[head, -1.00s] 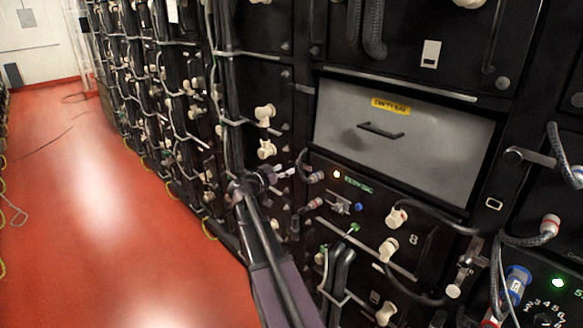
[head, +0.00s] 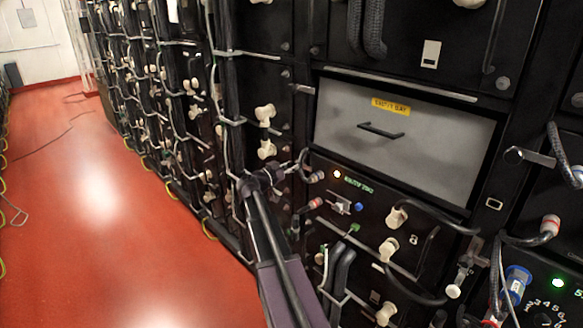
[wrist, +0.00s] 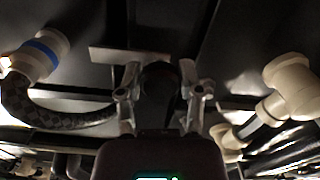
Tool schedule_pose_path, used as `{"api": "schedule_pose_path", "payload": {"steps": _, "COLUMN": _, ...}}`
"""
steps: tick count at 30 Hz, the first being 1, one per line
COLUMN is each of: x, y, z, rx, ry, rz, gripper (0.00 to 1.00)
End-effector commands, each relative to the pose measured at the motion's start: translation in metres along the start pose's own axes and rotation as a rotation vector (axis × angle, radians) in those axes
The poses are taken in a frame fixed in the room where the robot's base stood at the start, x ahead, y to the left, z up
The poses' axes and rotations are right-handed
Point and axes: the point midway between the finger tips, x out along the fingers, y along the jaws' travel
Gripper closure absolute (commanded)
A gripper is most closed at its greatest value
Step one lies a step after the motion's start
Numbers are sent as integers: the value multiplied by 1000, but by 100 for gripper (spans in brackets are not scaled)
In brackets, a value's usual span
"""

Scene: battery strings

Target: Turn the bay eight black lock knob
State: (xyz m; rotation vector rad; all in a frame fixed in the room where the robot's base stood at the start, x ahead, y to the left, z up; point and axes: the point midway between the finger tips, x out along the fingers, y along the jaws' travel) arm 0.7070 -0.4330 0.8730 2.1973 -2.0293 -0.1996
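In the head view, bay eight is the black panel marked 8 (head: 413,240), below a grey drawer front. My gripper (head: 280,174) is at the panel's upper left edge, close to the rack face. In the wrist view, a dark rounded knob (wrist: 160,78) shows between the two grey fingers of my gripper (wrist: 160,92). The fingers are apart, one on each side of it. Whether they touch the knob is too dark to tell. The knob is not clear in the head view, where my gripper covers that spot.
A cable with a blue-ringed white plug (wrist: 38,55) is left of my fingers in the wrist view. A cream elbow connector (wrist: 292,88) is to the right. In the head view, several cables and cream connectors (head: 397,217) crowd the panel.

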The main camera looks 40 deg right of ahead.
Motion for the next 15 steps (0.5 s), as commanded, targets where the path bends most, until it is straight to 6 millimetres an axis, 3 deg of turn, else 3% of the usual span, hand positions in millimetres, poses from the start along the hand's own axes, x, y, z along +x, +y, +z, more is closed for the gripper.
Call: {"api": "schedule_pose_path", "payload": {"steps": 15, "x": 1, "y": 0, "z": 0, "rx": -74, "ry": 1, "rz": 1, "gripper": 100}}
